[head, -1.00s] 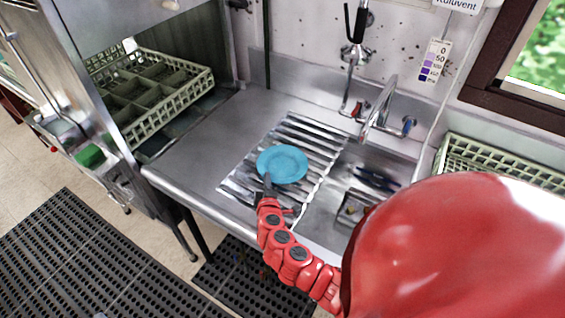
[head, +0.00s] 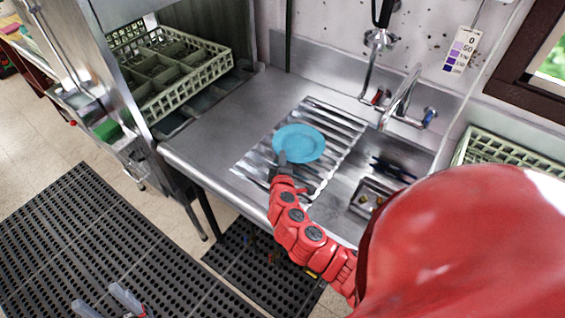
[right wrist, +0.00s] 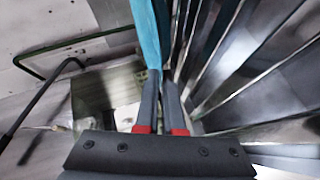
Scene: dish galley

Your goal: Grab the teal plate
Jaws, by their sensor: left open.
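The teal plate (head: 299,143) rests on or just above the ribbed metal drainboard beside the sink in the head view. My right gripper (head: 281,158) reaches its near left rim. In the right wrist view the plate (right wrist: 149,35) is seen nearly edge-on. There my right gripper's fingers (right wrist: 161,78) are close together, with the rim at their tips, and look shut on it. The exact contact is small and partly hidden. My left gripper (head: 106,302) is at the bottom left of the head view, open and empty above the floor mat.
The ribbed drainboard (head: 345,128) adjoins a sink (head: 397,152) with a faucet (head: 403,97) behind. A pale green dish rack (head: 195,84) sits at the left, another (head: 492,147) at the right. The steel counter (head: 215,124) left of the drainboard is clear.

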